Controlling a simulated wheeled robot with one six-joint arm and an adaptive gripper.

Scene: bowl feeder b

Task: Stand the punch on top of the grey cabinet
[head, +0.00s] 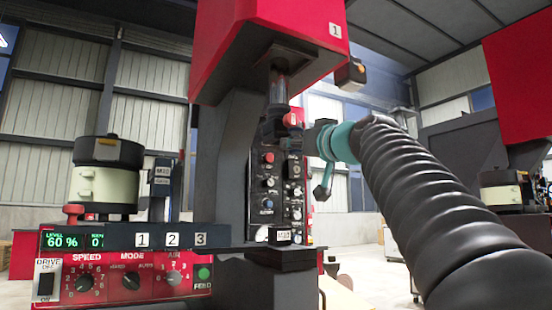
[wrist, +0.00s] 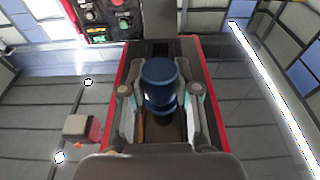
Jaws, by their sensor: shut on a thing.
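The punch (wrist: 160,82) is a dark blue, round, stepped piece in the wrist view. My gripper (wrist: 160,108) is shut on it, with one finger on each side, and its lower part is partly hidden between the fingers. In the head view my gripper (head: 323,140) is at the end of the black-sleeved arm, right of the press's control panel. I cannot make out the punch there. I cannot identify the grey cabinet with certainty in either view.
The press has a red head (head: 270,45) and a button panel (head: 282,185). A bowl feeder (head: 107,170) and its red control box (head: 125,270) stand at left. Another red machine (head: 515,75) is at right. A small greyish box (wrist: 80,128) shows in the wrist view.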

